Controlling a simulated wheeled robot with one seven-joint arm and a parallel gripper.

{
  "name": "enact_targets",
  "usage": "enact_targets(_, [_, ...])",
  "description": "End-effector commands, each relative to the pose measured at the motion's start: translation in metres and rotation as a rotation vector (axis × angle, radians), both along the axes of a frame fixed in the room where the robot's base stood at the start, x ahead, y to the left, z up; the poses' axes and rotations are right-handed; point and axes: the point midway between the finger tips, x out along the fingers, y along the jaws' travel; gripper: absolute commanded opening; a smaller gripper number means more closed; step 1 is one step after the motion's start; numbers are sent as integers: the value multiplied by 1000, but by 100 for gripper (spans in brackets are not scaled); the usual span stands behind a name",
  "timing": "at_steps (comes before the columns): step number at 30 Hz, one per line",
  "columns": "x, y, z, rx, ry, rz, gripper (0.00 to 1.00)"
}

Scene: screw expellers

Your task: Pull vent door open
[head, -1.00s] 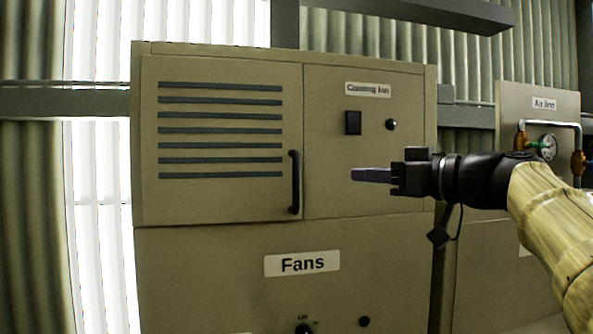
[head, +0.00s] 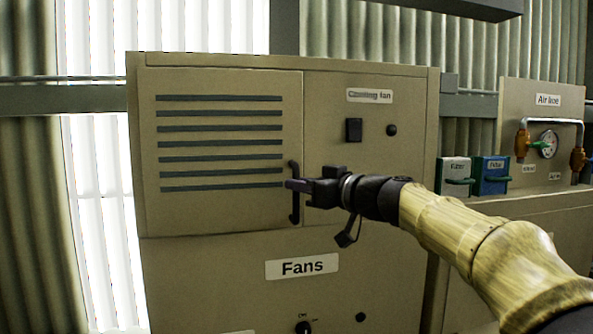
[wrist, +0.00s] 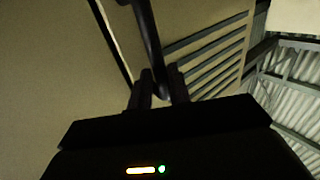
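The vent door (head: 220,215) is the beige panel with dark horizontal slots on the cabinet's upper left. It sits flush with the cabinet front, shut. Its black vertical handle (head: 295,215) is at the door's right edge. My gripper (head: 290,186) is at the handle's middle, coming from the right, and its fingertips hide part of the handle. In the wrist view the handle (wrist: 150,40) runs down to between the two dark fingers of my gripper (wrist: 160,85). The fingers stand apart with the bar between them; I see no clear grip on it.
Right of the door is a fixed panel with a black switch (head: 354,130) and a round knob (head: 392,130). A "Fans" label (head: 302,267) is below. Filter boxes (head: 491,175) and an air line gauge (head: 548,143) stand at the right. A beam (head: 450,8) crosses overhead.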

Motion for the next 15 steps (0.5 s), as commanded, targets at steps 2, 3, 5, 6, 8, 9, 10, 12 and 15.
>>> enact_targets(2, [5,7,3,1,2,4,19])
enact_targets(3, [7,9,2,1,2,2,19])
enact_targets(5, [9,12,1,0,1,2,19])
enact_targets(6, [10,12,0,0,1,2,19])
enact_targets(8, [10,13,0,-1,1,1,19])
enact_targets(9, [10,13,-1,-1,1,1,19])
enact_targets(10, [10,13,-1,-1,1,1,19])
enact_targets(12, [10,13,-1,-1,1,1,19])
enact_targets(15, [10,13,-1,-1,1,1,11])
